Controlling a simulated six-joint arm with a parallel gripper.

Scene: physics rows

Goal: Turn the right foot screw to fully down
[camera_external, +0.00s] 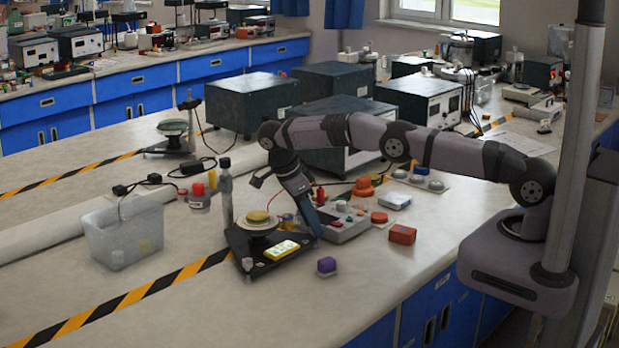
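A black base plate (248,248) stands on the bench and carries a round pale pan (259,220) with a yellow-green item on it. A small silver foot screw (247,265) shows at the plate's front left corner. My gripper (314,232) points down at the plate's right edge, close to or touching it. The right foot screw cannot be made out; my gripper covers that corner. My fingertips are too small and dark to tell whether they are open or hold anything. A yellow block with a display (282,250) lies on the plate's front part.
A grey control panel (345,222) lies behind my gripper. A clear bin (124,230) stands left. The bench front is clear.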

